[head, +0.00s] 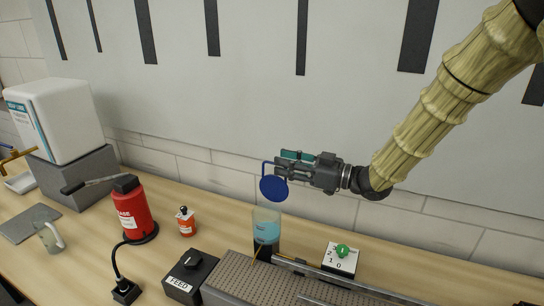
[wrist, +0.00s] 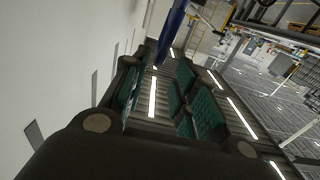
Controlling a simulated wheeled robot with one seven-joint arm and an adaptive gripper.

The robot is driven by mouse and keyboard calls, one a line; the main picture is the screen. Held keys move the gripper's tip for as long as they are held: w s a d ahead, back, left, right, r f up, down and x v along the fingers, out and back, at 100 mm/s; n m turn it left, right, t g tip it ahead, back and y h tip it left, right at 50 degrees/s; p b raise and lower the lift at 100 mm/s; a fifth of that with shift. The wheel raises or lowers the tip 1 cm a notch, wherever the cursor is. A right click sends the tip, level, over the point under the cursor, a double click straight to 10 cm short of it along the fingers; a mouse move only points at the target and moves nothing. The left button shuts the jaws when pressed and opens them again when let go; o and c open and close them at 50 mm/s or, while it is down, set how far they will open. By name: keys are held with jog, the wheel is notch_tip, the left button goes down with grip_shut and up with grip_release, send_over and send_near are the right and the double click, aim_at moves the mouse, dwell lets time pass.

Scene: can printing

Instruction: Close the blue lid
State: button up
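The blue lid (head: 273,188) is a round dark blue disc with a thin blue loop rising from it. In the head view it hangs raised and tilted above the clear container (head: 266,226), which holds light blue liquid. My gripper (head: 284,164) is level with the loop, just right of it, its fingers pointing left. In the wrist view the teal-padded fingers (wrist: 160,80) stand apart with a gap between them. A blue part of the lid (wrist: 172,25) shows at or just past the fingertips. I cannot tell whether they touch.
Below stand a black FEED box (head: 190,278), a grey perforated conveyor (head: 260,280) and a white dial box with a green knob (head: 341,257). A red canister (head: 132,208) and a small red bottle (head: 186,222) stand left. The wall (head: 330,100) is close behind.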

jog(key=w+a, duration=0.1)
jog(key=a, duration=0.1)
jog(key=w+a+f+p, duration=0.1)
jog(key=w+a, duration=0.1)
jog(key=shift+w+f, duration=0.5)
jog(key=shift+w, duration=0.1)
jog(key=shift+c, duration=1)
jog(key=shift+w, duration=0.15)
jog(key=c, duration=0.3)
jog(key=shift+s+r, duration=0.25)
jog(key=shift+s, duration=0.15)
grip_shut()
jog(key=shift+w, duration=0.2)
